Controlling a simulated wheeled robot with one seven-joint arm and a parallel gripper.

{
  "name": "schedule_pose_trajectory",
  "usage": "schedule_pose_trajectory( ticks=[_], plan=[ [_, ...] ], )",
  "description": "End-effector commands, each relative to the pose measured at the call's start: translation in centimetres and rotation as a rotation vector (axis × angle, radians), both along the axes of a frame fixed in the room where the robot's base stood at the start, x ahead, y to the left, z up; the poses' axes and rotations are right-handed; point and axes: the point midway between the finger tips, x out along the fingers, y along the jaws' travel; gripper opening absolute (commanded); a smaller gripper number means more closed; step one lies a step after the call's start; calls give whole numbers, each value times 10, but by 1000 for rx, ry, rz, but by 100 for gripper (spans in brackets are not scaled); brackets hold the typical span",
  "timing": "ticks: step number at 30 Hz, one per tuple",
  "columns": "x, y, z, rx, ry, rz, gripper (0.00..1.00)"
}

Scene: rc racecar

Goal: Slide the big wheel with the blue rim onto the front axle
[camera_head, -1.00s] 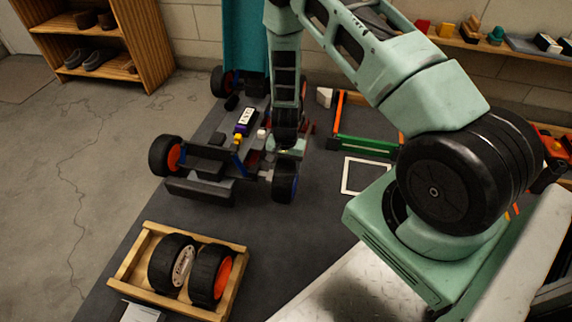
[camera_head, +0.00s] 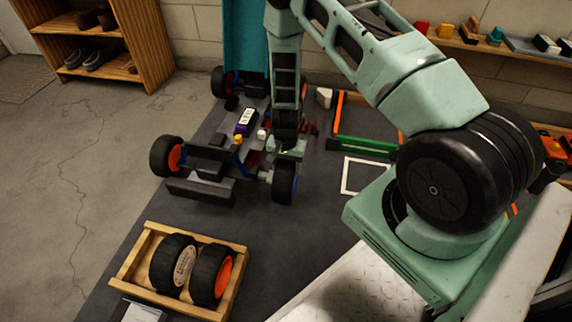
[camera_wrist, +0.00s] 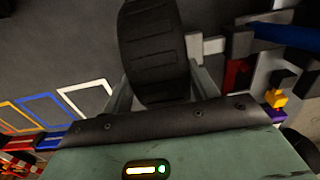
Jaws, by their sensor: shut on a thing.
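The big wheel with the blue rim (camera_head: 283,183) is upright at the near right corner of the car (camera_head: 205,185), with a thin blue edge showing on its right. My gripper (camera_head: 287,150) is shut on its tyre from above. In the wrist view, the tyre (camera_wrist: 152,50) stands between the two fingers of my gripper (camera_wrist: 162,88). The front axle's pale end (camera_head: 265,175) is just left of the wheel. It also shows in the wrist view (camera_wrist: 208,45), right beside the tyre. I cannot tell whether the axle enters the hub.
A wooden tray (camera_head: 130,262) holds two more wheels, one with an orange rim (camera_head: 222,277). An orange-rimmed wheel (camera_head: 166,156) is on the car's other front side. A white square outline (camera_head: 365,175) and a green-edged frame (camera_head: 362,145) lie right of the car.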

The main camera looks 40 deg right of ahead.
Motion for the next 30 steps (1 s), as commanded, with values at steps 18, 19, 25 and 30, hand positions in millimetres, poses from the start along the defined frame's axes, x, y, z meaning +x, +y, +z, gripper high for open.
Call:
schedule_pose_trajectory(
  ticks=[18,19,25,30],
  plan=[
    [6,4,0,-1,-1,0,17],
    [7,5,0,-1,-1,0,17],
    [11,8,0,-1,-1,1,17],
    [14,10,0,-1,-1,0,17]
  ],
)
